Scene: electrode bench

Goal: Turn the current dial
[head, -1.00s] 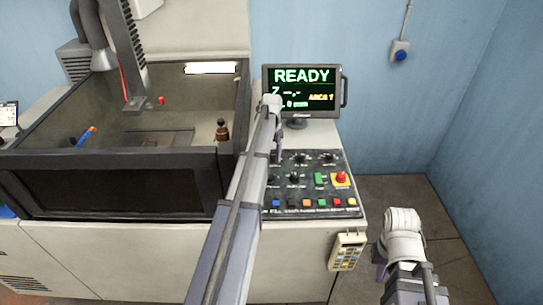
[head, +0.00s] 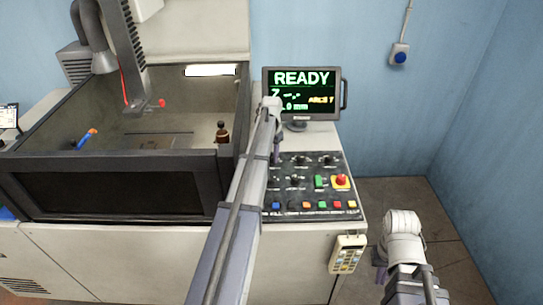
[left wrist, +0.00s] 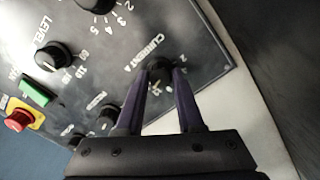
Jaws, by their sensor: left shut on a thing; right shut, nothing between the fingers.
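The current dial (left wrist: 160,86) is a black knob on the dark control panel, next to the "CURRENT A" lettering in the left wrist view. My left gripper (left wrist: 160,76) has its purple fingers on either side of this knob and is shut on it. In the head view my left gripper (head: 278,150) reaches down to the panel's upper left part, and my arm hides the dial there. My right gripper (head: 380,262) is shut and empty, low at the right, away from the panel.
Other black knobs, a green switch (head: 319,182) and a red stop button (head: 340,180) share the panel (head: 310,208). A monitor (head: 302,95) reading READY stands behind it. A handheld pendant (head: 347,254) hangs at the bench front. The floor at right is clear.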

